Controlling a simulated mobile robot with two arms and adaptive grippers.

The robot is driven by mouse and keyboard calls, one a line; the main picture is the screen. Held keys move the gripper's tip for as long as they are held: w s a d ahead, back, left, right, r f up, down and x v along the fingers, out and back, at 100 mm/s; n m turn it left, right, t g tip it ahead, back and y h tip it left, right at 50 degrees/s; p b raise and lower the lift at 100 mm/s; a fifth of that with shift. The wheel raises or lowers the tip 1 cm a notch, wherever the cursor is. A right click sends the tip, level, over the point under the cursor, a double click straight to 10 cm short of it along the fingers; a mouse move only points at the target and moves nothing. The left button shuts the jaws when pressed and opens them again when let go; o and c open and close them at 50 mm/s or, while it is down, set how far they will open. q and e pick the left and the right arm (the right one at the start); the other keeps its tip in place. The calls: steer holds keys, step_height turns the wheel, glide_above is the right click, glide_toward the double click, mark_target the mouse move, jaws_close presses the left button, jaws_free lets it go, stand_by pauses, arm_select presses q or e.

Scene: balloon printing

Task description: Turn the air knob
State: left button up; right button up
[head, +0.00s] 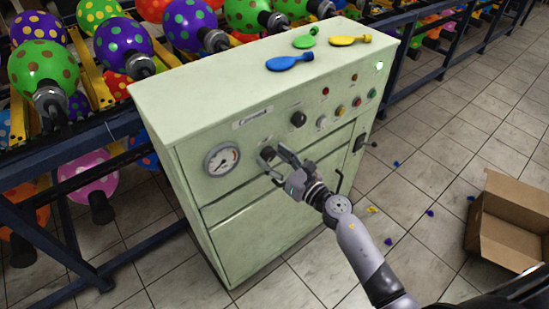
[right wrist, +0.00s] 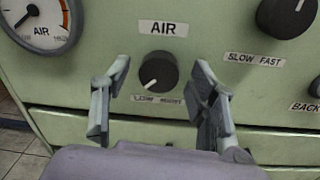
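The black air knob (right wrist: 158,71) sits on the pale green panel under the "AIR" label, its white pointer line aimed to the lower left. My right gripper (right wrist: 162,82) is open in the right wrist view, one finger on each side of the knob, with gaps between the fingers and the knob. In the head view the air knob (head: 267,153) shows just right of the gauge, and my right gripper (head: 281,161) is at it, partly covering the panel there. My left gripper is not in view.
A round gauge (head: 222,159) is left of the knob. A larger black speed knob (head: 298,119) and several coloured buttons are up and right. An open cardboard box (head: 508,222) stands on the floor at right.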

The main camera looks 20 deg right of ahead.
steer(key=c, duration=1.1)
steer(key=shift+c, duration=0.2)
steer(key=shift+m, duration=0.3)
steer(key=m, duration=0.4)
steer(key=shift+f+m, duration=0.1)
steer(key=shift+m, duration=0.3)
steer(key=m+p, duration=0.1)
steer(key=m, duration=0.4)
steer(key=shift+m+t, duration=0.3)
steer(key=m+p, duration=0.1)
steer(key=m, duration=0.4)
steer(key=m+h+p, duration=0.1)
steer(key=m, duration=0.3)
steer(key=shift+f+m, duration=0.15)
steer(key=shift+m, duration=0.25)
